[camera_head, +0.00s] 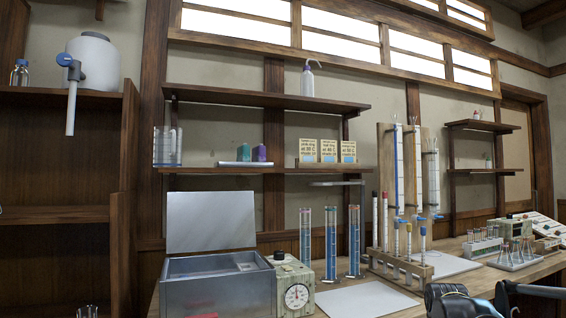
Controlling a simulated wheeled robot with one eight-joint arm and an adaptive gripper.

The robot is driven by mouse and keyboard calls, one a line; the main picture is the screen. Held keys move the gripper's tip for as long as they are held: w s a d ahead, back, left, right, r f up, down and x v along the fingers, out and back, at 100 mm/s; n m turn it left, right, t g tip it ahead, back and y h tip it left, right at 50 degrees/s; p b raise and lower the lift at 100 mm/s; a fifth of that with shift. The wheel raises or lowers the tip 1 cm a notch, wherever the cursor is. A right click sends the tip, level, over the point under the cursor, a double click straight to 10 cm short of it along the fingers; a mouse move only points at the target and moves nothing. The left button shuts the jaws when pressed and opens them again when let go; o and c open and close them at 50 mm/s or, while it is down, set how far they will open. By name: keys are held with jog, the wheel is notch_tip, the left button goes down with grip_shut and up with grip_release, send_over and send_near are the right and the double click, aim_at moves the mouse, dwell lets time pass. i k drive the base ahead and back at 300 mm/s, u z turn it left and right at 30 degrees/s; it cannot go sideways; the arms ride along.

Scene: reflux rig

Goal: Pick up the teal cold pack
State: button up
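The teal cold pack (243,153) looks like a small teal block. It stands on the lower wall shelf, at the left part, beside a purple block of similar size (260,153). A thin white tray (236,164) lies under or just in front of both. My gripper (490,302) shows as dark parts at the bottom right, cut off by the picture edge. It is far below and to the right of the teal pack, over the bench. Its fingertips are not clear, so I cannot tell if it is open or shut.
Printed cards (328,150) stand right of the packs, and a glass beaker (168,147) stands left. An upper shelf (265,99) runs above. Below are an open metal bath (217,284), a dial box (297,292), tall blue-filled cylinders (331,245) and a burette rack (398,264).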

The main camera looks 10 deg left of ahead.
aim_at(243, 151)
jog(key=z, duration=0.7)
jog(key=k, duration=1.65)
jog(key=u, duration=1.4)
jog(key=i, duration=1)
jog(key=u, duration=0.05)
jog(key=k, duration=0.1)
jog(key=z, duration=0.05)
